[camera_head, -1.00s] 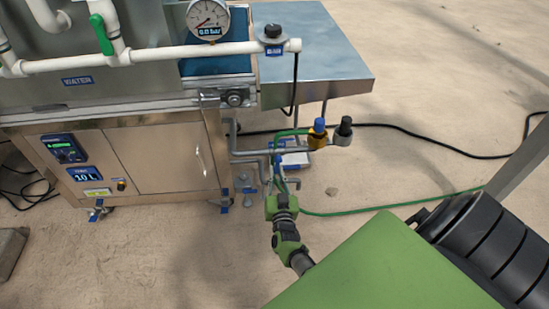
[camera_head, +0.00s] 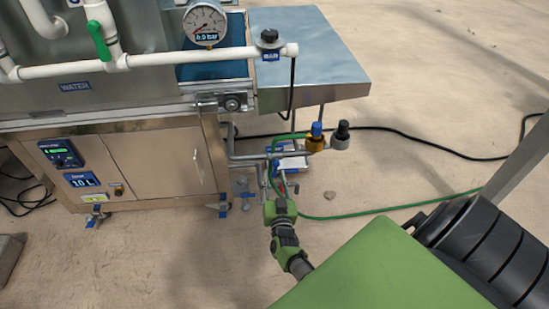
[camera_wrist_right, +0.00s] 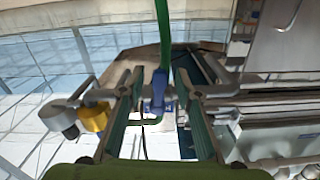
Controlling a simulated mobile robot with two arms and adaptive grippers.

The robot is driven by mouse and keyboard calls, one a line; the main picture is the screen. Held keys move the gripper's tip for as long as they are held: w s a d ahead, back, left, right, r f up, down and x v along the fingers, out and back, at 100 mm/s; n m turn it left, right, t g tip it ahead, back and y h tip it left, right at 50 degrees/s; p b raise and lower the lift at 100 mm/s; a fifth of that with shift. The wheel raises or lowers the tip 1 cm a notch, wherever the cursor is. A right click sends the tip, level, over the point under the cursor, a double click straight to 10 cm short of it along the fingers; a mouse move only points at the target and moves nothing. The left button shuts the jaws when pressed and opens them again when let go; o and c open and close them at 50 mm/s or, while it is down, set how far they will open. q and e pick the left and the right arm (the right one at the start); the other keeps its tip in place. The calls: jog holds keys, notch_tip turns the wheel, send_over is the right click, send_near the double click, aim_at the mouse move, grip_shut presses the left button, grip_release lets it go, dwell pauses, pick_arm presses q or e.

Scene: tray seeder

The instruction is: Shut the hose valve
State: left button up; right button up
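The hose valve is a small blue fitting (camera_wrist_right: 158,92) on a green hose (camera_wrist_right: 163,40) in the right wrist view. My right gripper (camera_wrist_right: 160,98) is open, with one finger on each side of the blue fitting. I cannot tell whether either finger touches it. In the head view my right gripper (camera_head: 281,192) reaches to the pipes beside the machine, and the fitting there is mostly hidden by the gripper and pipes. The green hose (camera_head: 380,209) runs right along the floor. My left gripper is not in view.
A brass regulator with a blue knob (camera_head: 316,138) and a grey one with a black knob (camera_head: 341,135) stand close right of the pipes. The metal machine cabinet (camera_head: 150,165) is on the left. A metal shelf (camera_head: 320,80) overhangs behind. A black cable (camera_head: 430,147) crosses the floor.

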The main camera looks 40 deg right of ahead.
jog(key=v, duration=0.7)
jog(key=shift+a, duration=0.15)
jog(key=shift+s, duration=0.15)
